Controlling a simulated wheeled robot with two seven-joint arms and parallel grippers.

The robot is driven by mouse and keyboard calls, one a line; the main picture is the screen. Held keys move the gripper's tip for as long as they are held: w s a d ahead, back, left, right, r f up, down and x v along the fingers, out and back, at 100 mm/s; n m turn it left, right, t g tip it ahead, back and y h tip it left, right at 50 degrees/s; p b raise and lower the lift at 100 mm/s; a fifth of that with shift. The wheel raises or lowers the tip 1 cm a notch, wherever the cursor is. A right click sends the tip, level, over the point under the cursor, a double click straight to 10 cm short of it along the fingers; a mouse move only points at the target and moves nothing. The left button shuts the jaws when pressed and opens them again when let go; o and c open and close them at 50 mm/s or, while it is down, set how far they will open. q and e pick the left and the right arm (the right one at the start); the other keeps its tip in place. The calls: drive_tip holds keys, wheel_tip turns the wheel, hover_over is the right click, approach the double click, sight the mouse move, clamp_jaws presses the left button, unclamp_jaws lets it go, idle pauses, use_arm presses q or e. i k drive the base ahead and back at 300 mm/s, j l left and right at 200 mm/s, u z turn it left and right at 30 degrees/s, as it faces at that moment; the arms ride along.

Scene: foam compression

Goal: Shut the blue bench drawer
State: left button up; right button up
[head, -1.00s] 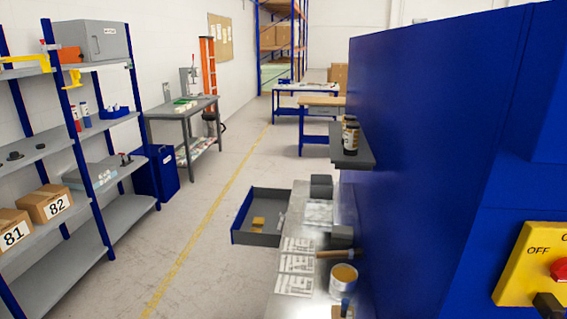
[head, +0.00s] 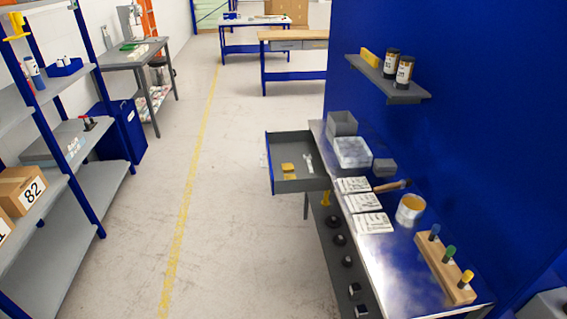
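The blue bench drawer (head: 270,165) stands pulled out from the left side of the metal-topped bench (head: 395,262). Its outer front is blue and its inside is grey. A yellow block (head: 288,168) and a light wrench-like tool (head: 309,162) lie in it. Neither of my grippers shows in the head view, so their state is hidden.
Shelving (head: 75,190) stands left. The floor (head: 235,235) between is clear.

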sight(285, 146)
drive_tip(key=j+z, duration=0.2)
drive_tip(key=j, duration=1.15)
drive_tip(key=i+z, duration=0.2)
drive_tip(key=z, duration=0.25)
drive_tip(key=i+j+z, duration=0.2)
drive_tip(key=z, duration=0.2)
